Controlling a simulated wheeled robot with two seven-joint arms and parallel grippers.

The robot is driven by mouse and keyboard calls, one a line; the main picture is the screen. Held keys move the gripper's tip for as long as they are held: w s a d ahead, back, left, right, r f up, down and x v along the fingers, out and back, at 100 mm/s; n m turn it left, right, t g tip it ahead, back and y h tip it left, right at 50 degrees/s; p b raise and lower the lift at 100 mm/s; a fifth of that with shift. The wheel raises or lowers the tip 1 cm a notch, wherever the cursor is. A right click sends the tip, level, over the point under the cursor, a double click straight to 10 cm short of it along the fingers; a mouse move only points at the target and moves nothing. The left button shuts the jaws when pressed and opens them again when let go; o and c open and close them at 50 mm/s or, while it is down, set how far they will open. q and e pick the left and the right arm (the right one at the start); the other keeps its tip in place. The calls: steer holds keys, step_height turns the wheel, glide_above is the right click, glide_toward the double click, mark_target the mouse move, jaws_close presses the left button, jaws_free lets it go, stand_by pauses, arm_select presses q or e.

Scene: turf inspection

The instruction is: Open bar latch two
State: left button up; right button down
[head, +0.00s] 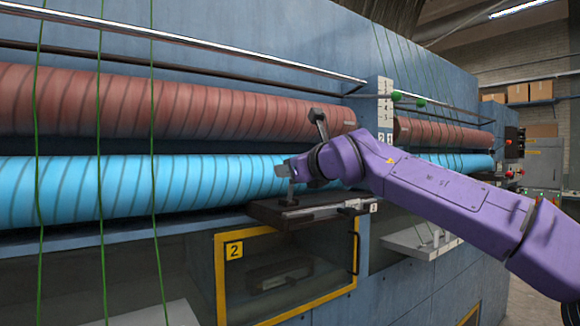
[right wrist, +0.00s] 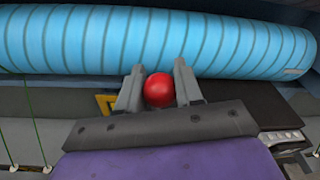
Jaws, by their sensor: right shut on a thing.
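A hatch with a yellow frame (head: 218,285) and a dark window carries a yellow "2" plate (head: 234,251). Above it is a dark ledge (head: 262,212) with a metal bar latch (head: 318,211) along its front. My right gripper (head: 284,169) is over this ledge, in front of the blue roller. In the right wrist view, my right gripper (right wrist: 159,88) is shut on a red ball knob (right wrist: 158,90), with one finger on each side. The knob is hidden in the head view, and what it joins to is hidden too. My left gripper is not in view.
A blue roller (head: 110,187) runs behind the gripper, with a red roller (head: 200,112) above it. Green cords (head: 154,200) hang in front at the left. A black handle (head: 355,250) sticks out beside the hatch. A white tray (head: 415,240) lies right of it.

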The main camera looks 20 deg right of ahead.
steer(key=shift+s+r, duration=0.1)
steer(key=shift+r, duration=0.15)
steer(key=c, duration=0.8)
jaws_free()
steer(key=shift+d, duration=0.1)
steer(key=shift+o, duration=0.2)
steer(key=shift+s, duration=0.2)
steer(key=shift+f, duration=0.1)
steer(key=b+v, duration=0.5)
steer(key=v, duration=0.5)
steer(key=shift+s, duration=0.25)
steer(key=shift+s+d, duration=0.1)
steer(key=shift+d, duration=0.05)
